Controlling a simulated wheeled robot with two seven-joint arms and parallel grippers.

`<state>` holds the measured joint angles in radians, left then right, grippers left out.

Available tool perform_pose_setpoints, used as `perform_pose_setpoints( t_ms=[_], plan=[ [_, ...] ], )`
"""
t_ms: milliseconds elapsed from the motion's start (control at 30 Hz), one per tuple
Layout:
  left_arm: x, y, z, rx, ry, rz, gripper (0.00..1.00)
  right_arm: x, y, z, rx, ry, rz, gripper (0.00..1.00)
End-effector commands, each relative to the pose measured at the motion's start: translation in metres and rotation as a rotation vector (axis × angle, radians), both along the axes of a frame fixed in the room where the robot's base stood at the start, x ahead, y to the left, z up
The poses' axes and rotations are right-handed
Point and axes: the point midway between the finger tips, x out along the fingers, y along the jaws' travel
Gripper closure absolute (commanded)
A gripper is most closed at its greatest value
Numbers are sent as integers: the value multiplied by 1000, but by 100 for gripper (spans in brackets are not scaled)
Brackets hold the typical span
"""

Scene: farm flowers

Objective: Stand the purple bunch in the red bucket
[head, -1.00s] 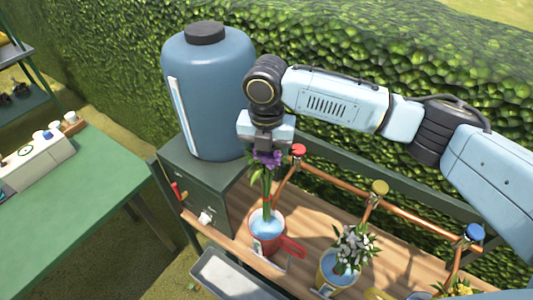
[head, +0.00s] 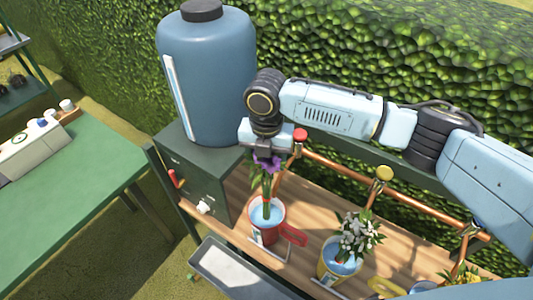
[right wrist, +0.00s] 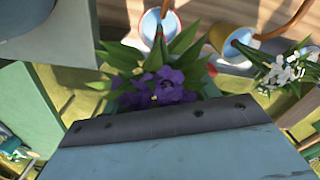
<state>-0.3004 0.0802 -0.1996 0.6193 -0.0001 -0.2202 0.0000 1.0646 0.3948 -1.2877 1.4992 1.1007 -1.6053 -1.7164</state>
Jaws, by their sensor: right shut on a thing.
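The purple bunch (head: 268,165) hangs upright under my right gripper (head: 266,148), which is shut on it. Its green stems run down into the opening of the red bucket (head: 264,235), which has blue water and a red handle. In the right wrist view the purple blooms (right wrist: 165,88) show beyond the gripper, and the red bucket (right wrist: 172,28) is past them at the top. Whether the stem ends touch the bucket's bottom is hidden. My left gripper is not in view.
A yellow bucket (head: 328,268) with white flowers (head: 358,238) stands right of the red one on the wooden bench. A copper pipe with coloured taps runs behind. A large blue tank (head: 210,80) on a dark cabinet stands left; a grey trough (head: 232,275) is in front.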

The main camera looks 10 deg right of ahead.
Motion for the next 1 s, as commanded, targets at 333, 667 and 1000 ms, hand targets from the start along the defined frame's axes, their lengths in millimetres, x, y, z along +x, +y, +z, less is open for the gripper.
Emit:
perform_pose_setpoints(
  t_ms=[333,667,1000],
  plan=[
    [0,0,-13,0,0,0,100,0,0,-30,0,1,0,86],
    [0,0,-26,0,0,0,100,0,0,-56,0,1,-1,86],
    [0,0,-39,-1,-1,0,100,0,0,-83,1,1,-1,86]
  ],
)
